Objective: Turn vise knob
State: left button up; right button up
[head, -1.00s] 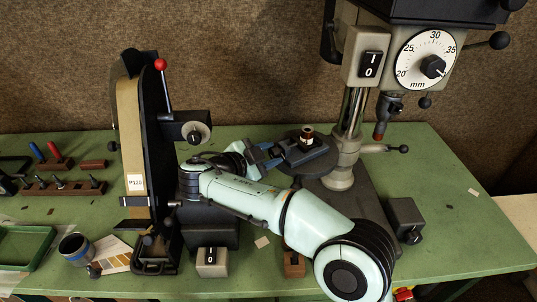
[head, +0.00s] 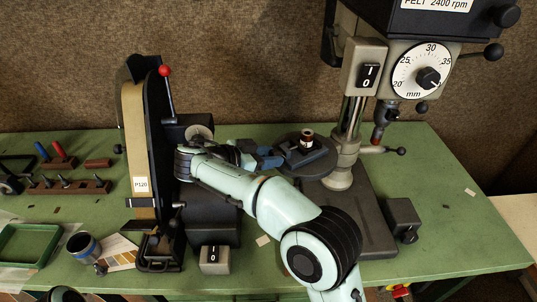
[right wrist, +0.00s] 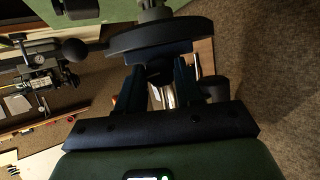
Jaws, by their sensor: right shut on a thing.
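The small dark drill-press vise (head: 312,158) sits on the round drill table (head: 325,166), with a short reddish-brown and metallic cylinder (head: 307,138) standing upright at it. My right gripper (head: 272,157) reaches in from the left and is shut at the vise's left end, on the vise knob. The knob is mostly hidden by the fingers in the head view. In the right wrist view my right gripper (right wrist: 160,85) has a shiny metallic part (right wrist: 162,96) showing between its fingers; the knob's outline is not clear there. My left gripper is not in view.
A belt grinder (head: 150,150) with a red-tipped lever stands left of my right arm. The drill column (head: 350,120) rises just right of the vise, under the drill head (head: 415,70). A switch box (head: 214,259) sits in front. The bench's right side is mostly clear.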

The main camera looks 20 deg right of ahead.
dwell(0.3)
jog(key=o, duration=1)
jog(key=shift+o, duration=0.2)
jog(key=v, duration=1.3)
jog(key=shift+a+p, duration=0.2)
jog(key=shift+p, duration=0.25)
